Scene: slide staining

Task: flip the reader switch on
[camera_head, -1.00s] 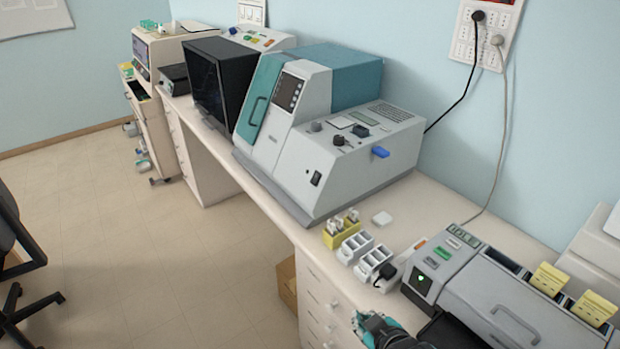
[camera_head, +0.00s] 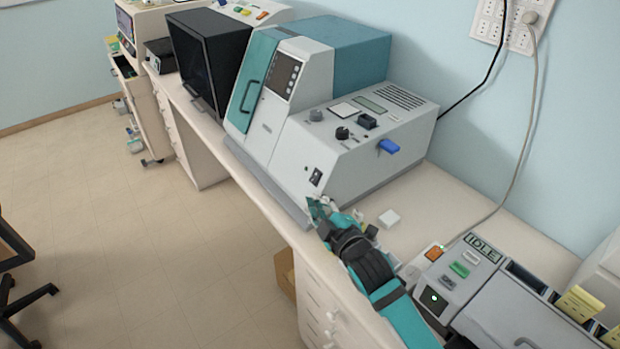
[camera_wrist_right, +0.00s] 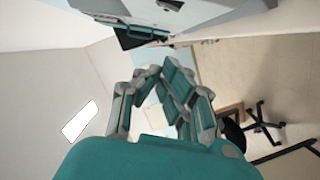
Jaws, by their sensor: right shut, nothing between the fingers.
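The reader seems to be the large grey and teal machine (camera_head: 335,160) on the bench. A small black rocker switch (camera_head: 316,177) sits low on its near front face. Whether it is on or off is too small to tell. My right gripper (camera_head: 316,208) is shut and empty, just below the switch and apart from it as far as I can tell. In the right wrist view its fingers (camera_wrist_right: 165,92) show in the middle, with part of a grey machine along the top edge. My left gripper is not in view.
A grey device (camera_head: 470,275) with an IDLE display and a green light stands at the right, beside my right arm. A small white block (camera_head: 389,218) lies on the bench (camera_head: 440,205). A blue lever (camera_head: 388,146) sticks out of the reader's side. My arm hides the small racks.

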